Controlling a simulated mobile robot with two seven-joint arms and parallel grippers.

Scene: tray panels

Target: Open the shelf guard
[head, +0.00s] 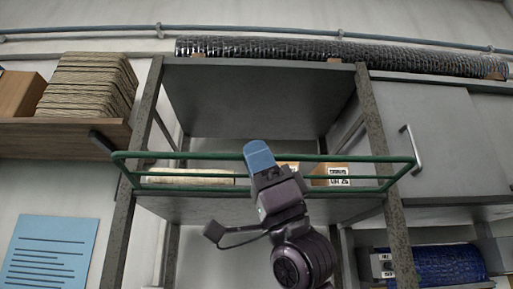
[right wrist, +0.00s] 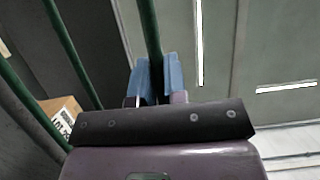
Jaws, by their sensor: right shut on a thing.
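The shelf guard (head: 350,157) is a green bar frame with several rails, across the front of the middle shelf (head: 200,208) of a grey rack. Its ends reach past both front posts. My right gripper (head: 258,155) comes up from below at the middle of the guard, its blue fingers at the top rail. In the right wrist view, the blue fingers (right wrist: 159,78) stand on either side of a green rail (right wrist: 150,30) and are shut on it. My left gripper is not in view.
Boxes (head: 332,174) and a pale flat stack (head: 190,177) lie behind the guard. A wooden shelf (head: 60,137) with stacked sheets is at left, a grey cabinet (head: 430,130) with a handle at right. A mesh roll (head: 290,50) lies above.

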